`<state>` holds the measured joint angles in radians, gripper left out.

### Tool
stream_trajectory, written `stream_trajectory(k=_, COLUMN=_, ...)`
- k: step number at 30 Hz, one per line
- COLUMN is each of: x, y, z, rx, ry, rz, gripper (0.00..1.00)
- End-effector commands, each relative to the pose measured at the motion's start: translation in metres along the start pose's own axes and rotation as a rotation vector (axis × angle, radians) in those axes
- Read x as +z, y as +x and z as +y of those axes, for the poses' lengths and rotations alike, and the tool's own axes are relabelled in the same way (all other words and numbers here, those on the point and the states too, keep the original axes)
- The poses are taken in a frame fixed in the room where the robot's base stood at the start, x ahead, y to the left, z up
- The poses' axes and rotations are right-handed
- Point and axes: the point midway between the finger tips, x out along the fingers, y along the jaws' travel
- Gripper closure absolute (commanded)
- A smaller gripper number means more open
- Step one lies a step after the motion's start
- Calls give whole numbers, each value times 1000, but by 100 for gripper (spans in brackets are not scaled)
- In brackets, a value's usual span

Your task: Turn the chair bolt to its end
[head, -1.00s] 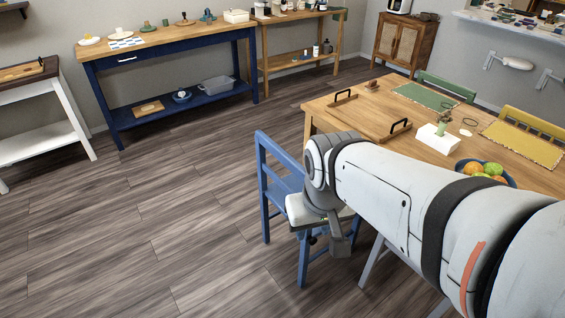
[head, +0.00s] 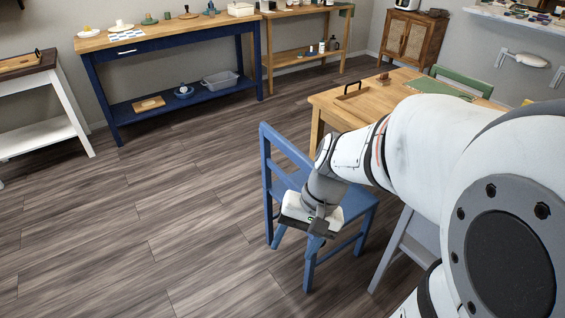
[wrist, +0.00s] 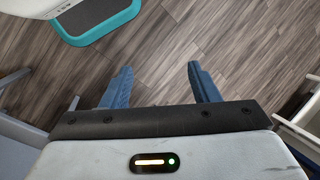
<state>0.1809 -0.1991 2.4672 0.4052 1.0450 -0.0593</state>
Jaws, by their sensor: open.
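The blue chair (head: 356,203) stands on the wooden floor in front of the near left corner of the table. My gripper (head: 318,238) is in front of the chair, overlapping its seat in the head view; I cannot tell whether they touch. In the wrist view my gripper (wrist: 161,76) has its two blue-grey fingers apart, with bare floor between them. The chair bolt does not show in either view; my gripper and arm hide part of the chair.
The wooden table (head: 331,104) is largely hidden behind my arm. A grey chair (head: 399,243) stands partly covered to the right. A blue workbench (head: 160,47) and a white side table (head: 45,134) stand farther off. The floor at left is clear.

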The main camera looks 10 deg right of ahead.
Motion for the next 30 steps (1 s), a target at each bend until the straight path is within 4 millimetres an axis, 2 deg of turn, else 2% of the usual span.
stream_trajectory(k=1, x=-13, y=43, z=11, rx=-73, ry=94, rz=-64, gripper=45)
stream_trajectory(k=3, x=-26, y=72, z=12, rx=-189, ry=215, rz=-140, gripper=45)
stream_trajectory(k=8, x=-72, y=131, z=20, rx=-478, ry=491, rz=-273, gripper=45)
stream_trajectory(k=11, x=-109, y=163, z=33, rx=-674, ry=660, rz=-323, gripper=45)
stream_trajectory(k=14, x=-153, y=193, z=57, rx=-878, ry=828, rz=-346, gripper=45)
stream_trajectory(k=17, x=-198, y=223, z=93, rx=-1087, ry=992, rz=-337, gripper=45)
stream_trajectory(k=21, x=-253, y=263, z=158, rx=-1357, ry=1198, rz=-275, gripper=45)
stream_trajectory(k=24, x=-280, y=286, z=203, rx=-1508, ry=1310, rz=-213, gripper=45)
stream_trajectory(k=27, x=-295, y=303, z=238, rx=-1614, ry=1391, rz=-155, gripper=45)
stream_trajectory(k=30, x=-303, y=312, z=259, rx=-1674, ry=1437, rz=-114, gripper=45)
